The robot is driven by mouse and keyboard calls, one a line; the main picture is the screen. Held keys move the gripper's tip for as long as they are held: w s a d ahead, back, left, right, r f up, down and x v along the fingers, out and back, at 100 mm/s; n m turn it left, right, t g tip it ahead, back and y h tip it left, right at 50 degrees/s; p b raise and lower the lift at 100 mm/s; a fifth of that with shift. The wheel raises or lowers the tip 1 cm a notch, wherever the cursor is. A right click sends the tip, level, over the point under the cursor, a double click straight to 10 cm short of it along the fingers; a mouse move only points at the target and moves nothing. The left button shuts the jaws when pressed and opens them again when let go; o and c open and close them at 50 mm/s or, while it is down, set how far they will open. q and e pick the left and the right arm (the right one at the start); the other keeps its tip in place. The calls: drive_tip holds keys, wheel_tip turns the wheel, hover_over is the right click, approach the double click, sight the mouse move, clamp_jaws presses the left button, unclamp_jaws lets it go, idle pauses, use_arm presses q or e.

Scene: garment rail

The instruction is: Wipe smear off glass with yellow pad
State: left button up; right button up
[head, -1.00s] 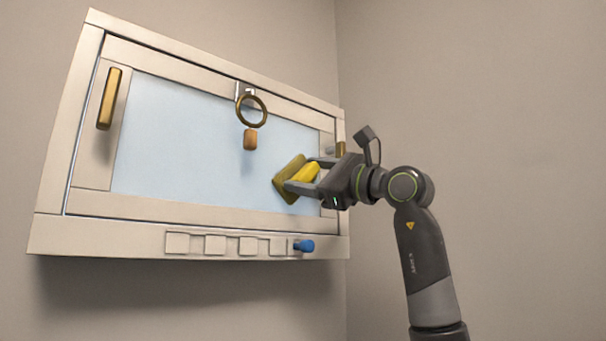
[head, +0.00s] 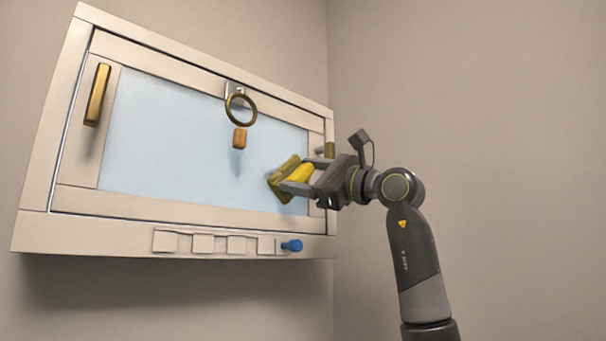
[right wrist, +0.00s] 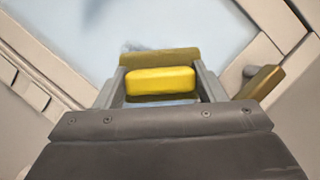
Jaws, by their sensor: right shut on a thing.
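The yellow pad (head: 283,181) is at the lower right part of the glass (head: 180,140). Its bright yellow grip block (right wrist: 160,80) is between the two fingers in the right wrist view, with a darker olive-yellow face beyond it toward the pane. My right gripper (head: 298,178) is shut on the pad. The pad's face is at or very near the glass; I cannot tell whether it touches. I see no clear smear on the pale blue glass; the pad and gripper hide part of it. My left gripper is not in view.
The beige frame (head: 110,205) surrounds the glass. A brass ring (head: 241,109) with an orange-brown block (head: 239,138) hangs before the glass. A brass handle (head: 97,94) is at left, a small brass piece (head: 330,150) at right. A blue knob (head: 291,246) sticks out below.

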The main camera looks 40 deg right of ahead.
drive_tip(key=shift+s+a+f, duration=0.1)
drive_tip(key=shift+a+f, duration=0.05)
drive_tip(key=shift+a, duration=0.3)
drive_tip(key=shift+s+a, duration=0.1)
drive_tip(key=shift+a, duration=2.4)
drive_tip(key=shift+s, duration=0.55)
drive_tip(key=shift+s+d+b, duration=0.15)
drive_tip(key=shift+s+b, duration=0.1)
drive_tip(key=shift+s, duration=0.95)
drive_tip(key=shift+s+d+b, duration=0.15)
drive_tip(key=shift+s+b, duration=0.1)
drive_tip(key=shift+s, duration=0.9)
drive_tip(key=s, duration=0.3)
drive_tip(key=shift+d, duration=0.1)
drive_tip(key=shift+w, duration=0.15)
